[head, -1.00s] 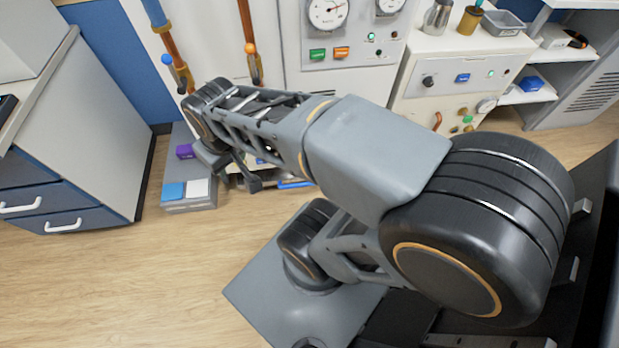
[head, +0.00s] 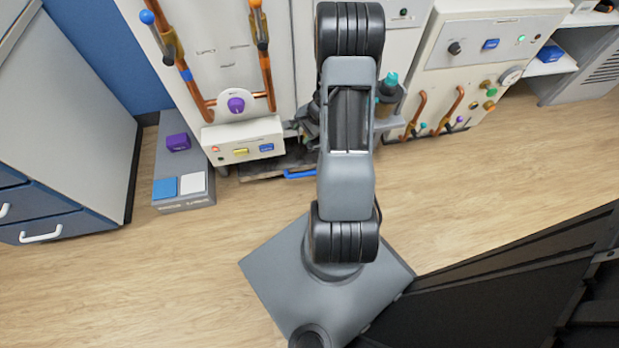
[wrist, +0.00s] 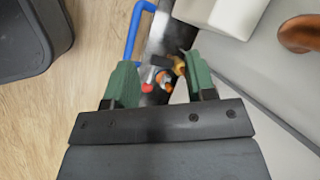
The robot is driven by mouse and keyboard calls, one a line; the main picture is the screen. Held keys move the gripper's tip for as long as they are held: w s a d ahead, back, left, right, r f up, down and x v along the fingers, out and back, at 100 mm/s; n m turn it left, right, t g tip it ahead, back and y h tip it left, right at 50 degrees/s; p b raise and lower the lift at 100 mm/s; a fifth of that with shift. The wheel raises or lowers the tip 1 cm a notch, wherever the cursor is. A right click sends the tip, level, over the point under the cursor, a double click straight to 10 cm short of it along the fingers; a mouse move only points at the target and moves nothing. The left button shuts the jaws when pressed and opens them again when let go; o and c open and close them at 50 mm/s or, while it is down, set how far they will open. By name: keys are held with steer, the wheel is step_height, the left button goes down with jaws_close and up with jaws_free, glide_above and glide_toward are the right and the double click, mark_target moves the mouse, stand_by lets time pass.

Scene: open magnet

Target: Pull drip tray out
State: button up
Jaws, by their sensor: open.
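The drip tray (head: 262,171) is a low dark tray at floor level under the white cabinet front. Its blue handle (head: 300,173) sticks out towards me. In the wrist view the blue handle (wrist: 134,32) lies above and left of my fingers, and the tray (wrist: 158,38) runs beside it with small coloured bits below. My gripper (wrist: 160,70) has two green-padded fingers, spread apart with nothing gripped. The blue handle is not between the fingertips. In the head view my arm hides most of the gripper and the right part of the tray.
A grey box (head: 185,200) with blue, white and purple pieces stands on the floor left of the tray. A drawer cabinet (head: 60,150) stands further left. Copper pipes (head: 190,80) and a small control box (head: 243,142) are above the tray. Wood floor in front is clear.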

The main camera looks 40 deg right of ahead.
mark_target(309, 172)
steer(key=s+d+f+m+b, duration=0.1)
steer(key=s+d+f+m, duration=0.15)
steer(key=f, duration=0.55)
steer(key=s+d+f+m+b, duration=0.2)
steer(key=d+f+m, duration=0.1)
steer(key=f, duration=0.5)
steer(key=shift+m+h, duration=0.3)
steer(key=shift+m, duration=0.05)
steer(key=b+x, duration=0.1)
steer(key=x, duration=0.3)
steer(key=b+x, duration=0.2)
steer(key=x, duration=0.2)
steer(key=b+x, duration=0.2)
steer(key=x, duration=0.2)
steer(key=shift+s+d+f, duration=0.1)
steer(key=shift+s+d, duration=0.15)
steer(key=shift+d, duration=0.1)
steer(key=shift+x, duration=0.9)
steer(key=shift+w, duration=0.1)
jaws_close()
